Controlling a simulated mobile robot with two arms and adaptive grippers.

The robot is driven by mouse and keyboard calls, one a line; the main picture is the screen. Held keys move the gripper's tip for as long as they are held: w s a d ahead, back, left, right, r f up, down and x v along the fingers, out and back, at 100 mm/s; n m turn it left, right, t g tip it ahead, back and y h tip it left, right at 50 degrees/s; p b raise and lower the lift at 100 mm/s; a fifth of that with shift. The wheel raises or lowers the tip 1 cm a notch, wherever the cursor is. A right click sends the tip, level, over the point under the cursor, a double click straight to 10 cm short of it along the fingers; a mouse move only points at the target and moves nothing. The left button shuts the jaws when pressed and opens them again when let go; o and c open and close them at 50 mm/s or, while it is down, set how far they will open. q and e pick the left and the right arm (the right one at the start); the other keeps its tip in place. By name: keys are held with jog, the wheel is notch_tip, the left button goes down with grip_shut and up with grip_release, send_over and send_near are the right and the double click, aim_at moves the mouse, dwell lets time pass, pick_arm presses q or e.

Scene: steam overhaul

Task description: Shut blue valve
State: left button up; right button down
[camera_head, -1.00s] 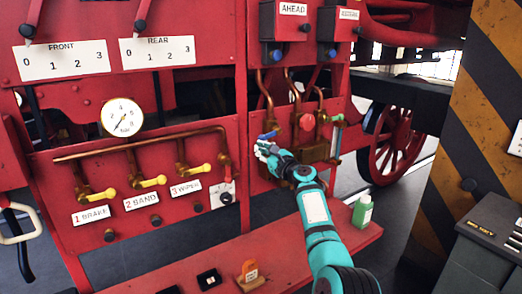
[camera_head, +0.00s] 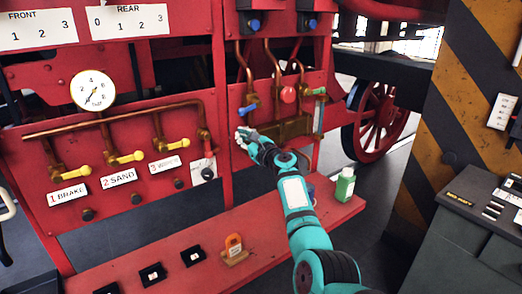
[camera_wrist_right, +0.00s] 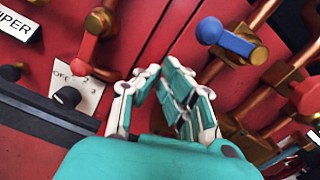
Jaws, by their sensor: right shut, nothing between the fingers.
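The blue valve (camera_head: 248,109) has a short blue lever on a brass body at the red panel, left of a round red knob (camera_head: 288,94). In the head view its lever slants slightly. My right gripper (camera_head: 242,133) is just below it, apart from it. In the right wrist view the blue lever (camera_wrist_right: 228,38) lies level-ish across the brass, up and right of the fingers. The right gripper (camera_wrist_right: 160,75) is shut with nothing held. My left gripper is out of view.
Copper pipes and a green-handled valve (camera_head: 318,91) are close on the right. Yellow levers (camera_head: 125,157) and a small dial (camera_head: 205,173) are to the left. A red shelf (camera_head: 205,223) below carries a green bottle (camera_head: 345,185) and an orange padlock (camera_head: 234,247).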

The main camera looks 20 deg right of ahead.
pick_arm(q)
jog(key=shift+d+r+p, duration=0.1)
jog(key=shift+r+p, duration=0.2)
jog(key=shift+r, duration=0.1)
pick_arm(e)
jog(key=v, duration=1)
jog(key=shift+r, duration=0.2)
